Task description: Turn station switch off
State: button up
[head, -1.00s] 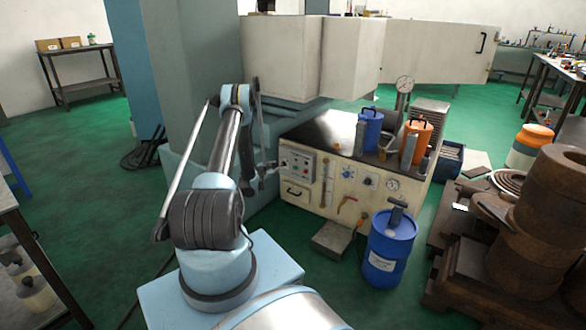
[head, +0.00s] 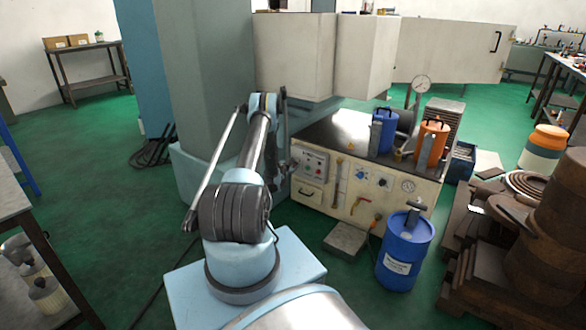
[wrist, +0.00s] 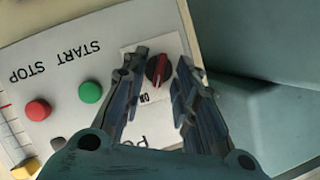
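The station switch (wrist: 157,70) is a red and black rotary knob on a pale panel in the wrist view, with "ON" printed by it. It sits between the fingertips of my gripper (wrist: 161,60), which is open, with a gap to the knob on each side; I cannot tell if either finger touches it. In the head view, the control panel (head: 313,161) is on the left front of the cream cabinet (head: 345,200). My gripper is beside the panel's left edge there, mostly hidden by my arm.
A red stop button (wrist: 38,109) and a green start button (wrist: 90,92) lie left of the switch. A blue drum (head: 405,250) stands before the cabinet. Rusty round parts (head: 540,220) are stacked at right. Green floor (head: 100,210) is free at left.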

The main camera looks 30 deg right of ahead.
jog(key=shift+s+d, duration=0.1)
grip_shut()
